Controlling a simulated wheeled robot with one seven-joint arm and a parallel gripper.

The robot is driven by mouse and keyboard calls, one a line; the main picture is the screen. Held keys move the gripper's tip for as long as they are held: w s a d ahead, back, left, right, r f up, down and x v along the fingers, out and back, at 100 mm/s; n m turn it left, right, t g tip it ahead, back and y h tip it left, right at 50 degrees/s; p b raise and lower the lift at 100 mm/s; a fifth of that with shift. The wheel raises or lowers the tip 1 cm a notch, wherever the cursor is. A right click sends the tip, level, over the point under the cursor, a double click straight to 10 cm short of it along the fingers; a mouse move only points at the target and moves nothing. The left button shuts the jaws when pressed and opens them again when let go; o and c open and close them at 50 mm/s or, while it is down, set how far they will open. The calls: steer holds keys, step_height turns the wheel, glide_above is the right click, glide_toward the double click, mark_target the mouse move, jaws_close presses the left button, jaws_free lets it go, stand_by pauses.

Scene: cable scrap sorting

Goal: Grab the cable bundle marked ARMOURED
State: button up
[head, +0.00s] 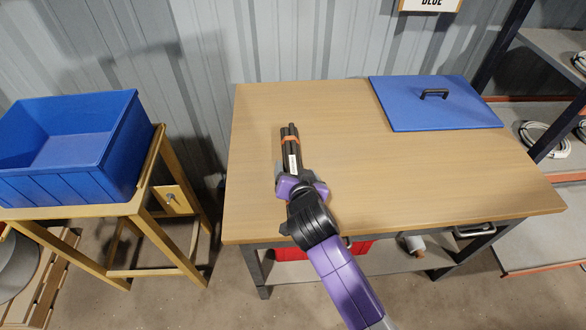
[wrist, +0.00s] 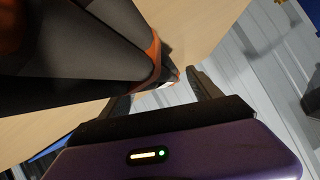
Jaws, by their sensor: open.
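A dark cable bundle (head: 290,145) with an orange band and a white label lies on the wooden table (head: 340,115), left of its middle. The label is too small to read. My gripper (head: 302,187) is at the near end of the bundle, with its jaws open. In the wrist view the bundle (wrist: 75,60) looms large at the upper left, close to the lens. The gripper fingers (wrist: 160,95) are spread there, and the bundle's orange-banded part is beside and partly in front of them. I cannot tell whether they touch it.
A blue lid (head: 425,110) with a black handle lies at the table's back right. An open blue bin (head: 70,190) stands on a wooden stand at left. A shelf with cable coils (head: 545,138) is at right. The table's right half in front of the lid is clear.

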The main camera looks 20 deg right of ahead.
steer(key=shift+w+d+f, duration=0.1)
steer(key=shift+w+f, duration=0.15)
steer(key=shift+w, duration=0.2)
jaws_close()
steer(key=shift+w+r, duration=0.1)
steer(key=shift+r, duration=0.2)
steer(key=shift+r, duration=0.15)
